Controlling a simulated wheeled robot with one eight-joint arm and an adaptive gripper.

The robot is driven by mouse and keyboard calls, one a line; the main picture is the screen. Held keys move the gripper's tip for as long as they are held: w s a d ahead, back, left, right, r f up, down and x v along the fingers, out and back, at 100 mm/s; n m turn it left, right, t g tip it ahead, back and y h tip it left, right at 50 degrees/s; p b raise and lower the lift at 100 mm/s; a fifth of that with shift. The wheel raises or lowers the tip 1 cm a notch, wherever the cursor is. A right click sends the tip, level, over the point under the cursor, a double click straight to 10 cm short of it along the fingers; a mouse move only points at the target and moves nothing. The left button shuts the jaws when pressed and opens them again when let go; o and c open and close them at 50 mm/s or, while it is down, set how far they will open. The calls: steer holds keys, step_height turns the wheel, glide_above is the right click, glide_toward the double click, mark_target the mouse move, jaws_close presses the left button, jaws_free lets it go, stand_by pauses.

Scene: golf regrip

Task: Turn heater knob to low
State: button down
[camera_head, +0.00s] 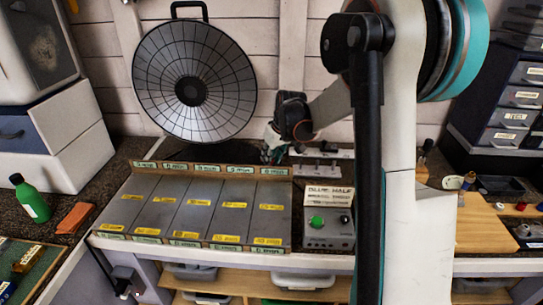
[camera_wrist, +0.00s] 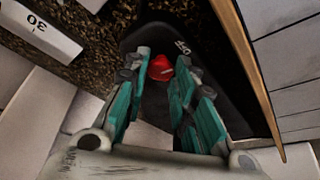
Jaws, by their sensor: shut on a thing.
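A small red knob (camera_wrist: 160,67) sits on a dark base (camera_wrist: 205,50) with white lettering in the wrist view. My gripper (camera_wrist: 163,78) has its two teal fingers on either side of the red knob, shut on it. In the head view, my gripper (camera_head: 271,148) is low against the back wall, just right of the round black dish heater (camera_head: 218,72). The knob is hidden there behind my gripper and arm.
A row of grey panels with yellow labels (camera_head: 205,206) lies in front of my gripper. A control box (camera_head: 330,222) with a green button stands to their right. A green bottle (camera_head: 33,200) stands at left. In the wrist view, a white block (camera_wrist: 38,32) is at upper left.

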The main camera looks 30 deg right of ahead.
steer(key=m, duration=0.1)
steer(key=m+h, duration=0.1)
steer(key=m, duration=0.1)
steer(key=m+h+p, duration=0.1)
steer(key=m, duration=0.1)
steer(key=shift+w+a, duration=0.1)
steer(key=shift+a, duration=0.15)
steer(key=m+h, duration=0.1)
steer(key=m, duration=0.1)
steer(key=m+g, duration=0.1)
steer(key=m, duration=0.2)
steer(key=shift+a+h+p, duration=0.1)
steer(key=shift+h+p, duration=0.25)
steer(key=shift+h, duration=0.05)
steer(key=shift+m+g, duration=0.3)
steer(key=shift+g, duration=0.1)
steer(key=c, duration=1.3)
jaws_free()
steer(key=shift+c, duration=0.2)
steer(key=shift+r, duration=0.1)
steer(key=v, duration=1.1)
steer(key=shift+a+r, duration=0.15)
steer(key=shift+r, duration=0.15)
